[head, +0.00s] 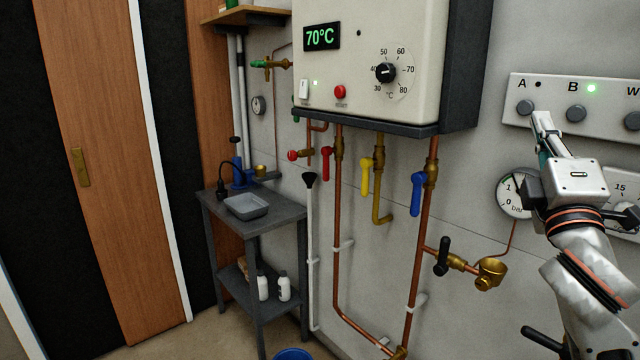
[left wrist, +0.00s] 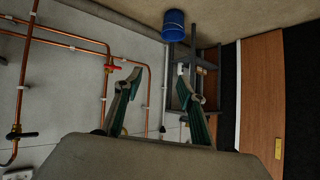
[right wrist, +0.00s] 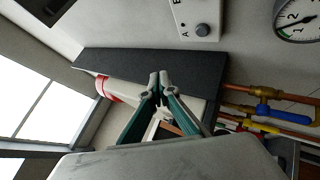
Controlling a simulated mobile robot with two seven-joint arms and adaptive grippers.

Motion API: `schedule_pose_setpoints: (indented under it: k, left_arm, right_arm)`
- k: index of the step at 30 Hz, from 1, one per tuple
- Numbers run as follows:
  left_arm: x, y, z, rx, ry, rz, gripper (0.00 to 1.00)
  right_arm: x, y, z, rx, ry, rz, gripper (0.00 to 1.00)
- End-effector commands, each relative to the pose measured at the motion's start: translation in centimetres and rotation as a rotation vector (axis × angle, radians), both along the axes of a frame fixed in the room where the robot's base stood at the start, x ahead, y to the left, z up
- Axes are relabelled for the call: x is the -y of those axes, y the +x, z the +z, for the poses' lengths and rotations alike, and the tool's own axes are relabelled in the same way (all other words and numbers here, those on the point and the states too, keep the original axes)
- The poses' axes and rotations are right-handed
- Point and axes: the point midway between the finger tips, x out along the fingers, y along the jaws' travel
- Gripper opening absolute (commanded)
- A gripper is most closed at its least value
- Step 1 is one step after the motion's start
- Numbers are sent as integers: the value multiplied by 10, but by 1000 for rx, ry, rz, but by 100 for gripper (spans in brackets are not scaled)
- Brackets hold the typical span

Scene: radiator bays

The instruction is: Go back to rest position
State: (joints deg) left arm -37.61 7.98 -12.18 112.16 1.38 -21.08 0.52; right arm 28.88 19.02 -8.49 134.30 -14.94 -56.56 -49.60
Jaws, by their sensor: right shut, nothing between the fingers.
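My right gripper (head: 541,118) shows at the right of the head view, raised in front of the wall, its fingertips close below the button panel (head: 575,108). In the right wrist view its two fingers (right wrist: 158,84) meet, shut with nothing between them. My left gripper (left wrist: 158,72) shows only in the left wrist view; its two fingers stand apart with nothing between them. The left arm is outside the head view.
The boiler (head: 370,60) reads 70°C, with copper pipes and red, yellow and blue valve handles below. A pressure gauge (head: 514,195) is beside my right wrist. A dark side table (head: 250,222) holds a grey tray. A blue bucket (left wrist: 173,25) stands on the floor.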

Motion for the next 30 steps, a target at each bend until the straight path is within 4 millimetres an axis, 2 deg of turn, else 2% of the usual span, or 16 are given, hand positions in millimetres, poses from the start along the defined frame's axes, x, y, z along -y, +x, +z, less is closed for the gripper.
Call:
schedule_pose_setpoints:
  k: [1,3,8,11,16,20,21,23,24,26,30]
  left_arm:
    - [0,3,1,4,0,0,40]
    - [0,3,2,7,1,0,40]
    - [0,6,4,12,1,0,40]
    - [0,12,9,25,-1,0,40]
    - [1,12,11,28,-3,0,40]
    - [0,7,7,17,-3,0,40]
    - [0,6,7,15,-2,0,40]
    - [0,6,6,13,-2,0,40]
    - [0,5,5,12,-1,1,40]
    - [0,5,4,10,0,-1,40]
    - [0,4,2,8,0,0,40]
  right_arm:
    - [-1,2,-5,-9,5,6,0]
    - [-8,17,-41,-64,47,58,0]
    - [-23,38,-114,-168,154,164,0]
    - [-34,47,-171,-247,242,234,0]
    - [-57,46,-283,-399,443,346,0]
    - [-75,28,-371,-514,622,408,0]
    - [-80,20,-396,-546,679,423,0]
    - [-88,6,-435,-596,770,440,0]
    - [-93,-5,-460,-626,830,447,0]
    - [-101,-24,-496,-672,925,455,0]
    - [-118,-78,-575,-765,1154,449,0]
